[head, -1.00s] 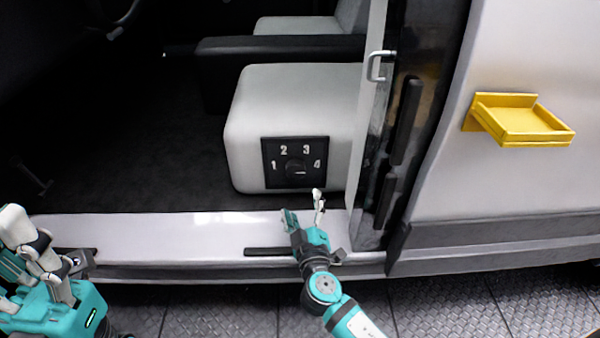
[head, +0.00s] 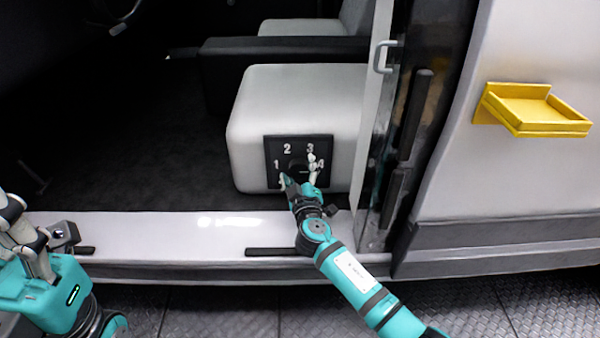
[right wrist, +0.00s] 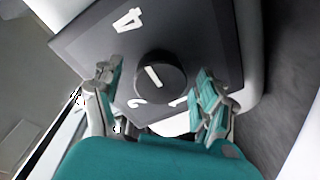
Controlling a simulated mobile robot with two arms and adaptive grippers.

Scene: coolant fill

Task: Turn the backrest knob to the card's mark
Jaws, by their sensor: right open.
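The round black backrest knob (right wrist: 162,77) sits on a dark square panel (head: 272,150) on the front of the pale seat base. White numerals 1 to 4 are around it, and the knob bears a white line. My right gripper (head: 299,175) is at the panel, open, partly hiding the knob in the head view. In the right wrist view its fingers (right wrist: 156,90) stand apart on either side of the knob; contact is not clear. I see no card.
A yellow tray (head: 540,128) is fixed to the white body side at the right and looks empty. The door pillar (head: 372,130) with a grey handle (head: 383,57) stands right of the seat base. A pale sill (head: 190,225) runs below the door opening.

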